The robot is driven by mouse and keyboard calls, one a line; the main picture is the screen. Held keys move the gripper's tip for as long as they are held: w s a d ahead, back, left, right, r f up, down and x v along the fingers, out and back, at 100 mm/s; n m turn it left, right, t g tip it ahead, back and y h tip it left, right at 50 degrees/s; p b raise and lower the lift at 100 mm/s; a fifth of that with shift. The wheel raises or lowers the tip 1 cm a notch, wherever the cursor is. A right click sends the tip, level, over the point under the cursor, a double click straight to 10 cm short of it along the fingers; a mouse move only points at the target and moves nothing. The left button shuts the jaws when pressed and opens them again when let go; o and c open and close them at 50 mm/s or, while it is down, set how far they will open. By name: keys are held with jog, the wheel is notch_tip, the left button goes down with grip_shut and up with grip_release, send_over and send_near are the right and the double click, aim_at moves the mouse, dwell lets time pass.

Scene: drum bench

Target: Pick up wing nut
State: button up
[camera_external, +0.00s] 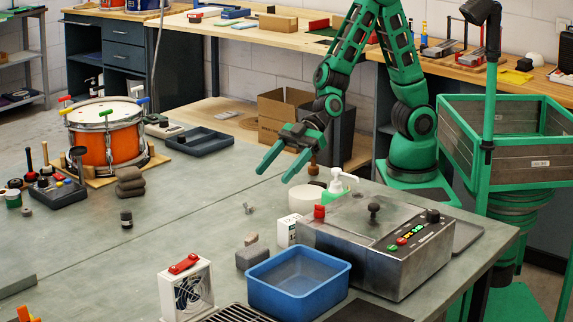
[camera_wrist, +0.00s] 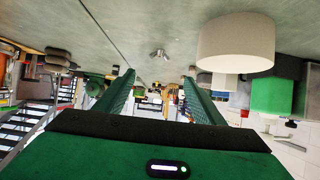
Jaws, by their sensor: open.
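A small grey metal wing nut (camera_external: 248,208) lies on the grey bench top, left of the white round container. It also shows in the wrist view (camera_wrist: 159,54), near the top middle, just beyond the fingertips and between their lines. My gripper (camera_external: 275,175) is open and empty, its two green fingers apart. It is held above the bench, behind and to the right of the wing nut in the outside view. In the wrist view both fingers of my gripper (camera_wrist: 159,80) show, with nothing between them touching either one.
A white round container (camera_external: 303,199) stands close to the right; it looms large in the wrist view (camera_wrist: 236,50). A steel control box (camera_external: 385,250), a blue bin (camera_external: 298,300) and grey blocks (camera_external: 252,257) are nearer. An orange drum (camera_external: 103,143) stands left. Bench left of the nut is clear.

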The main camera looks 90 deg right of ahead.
aim_at(250, 204)
jog(key=shift+w+a+f, duration=0.2)
jog(key=shift+f, duration=0.35)
jog(key=x, duration=1)
jog(key=shift+w+r, duration=0.1)
jog(key=shift+d, duration=0.1)
jog(key=c, duration=1.1)
